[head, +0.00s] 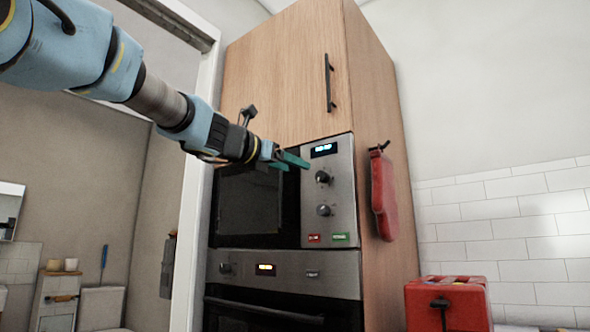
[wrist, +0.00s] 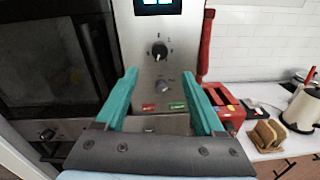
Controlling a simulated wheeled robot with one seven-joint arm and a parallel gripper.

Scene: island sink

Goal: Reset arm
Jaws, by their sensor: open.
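My gripper (head: 290,160) reaches in from the upper left in the head view, in front of the microwave (head: 250,205) built into a wooden cabinet. In the wrist view my gripper (wrist: 162,105) shows two teal fingers spread apart, with nothing between them. Beyond the fingers is the microwave's control panel (wrist: 157,30), with a lit display, two dark knobs and a red and a green button. The microwave door (wrist: 50,60) is at the left and looks shut. How far the fingertips are from the panel is hard to tell.
An oven (head: 285,287) sits below the microwave. A red mitt (head: 384,195) hangs on the cabinet's right side. A red toaster (head: 448,303) stands at the lower right.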

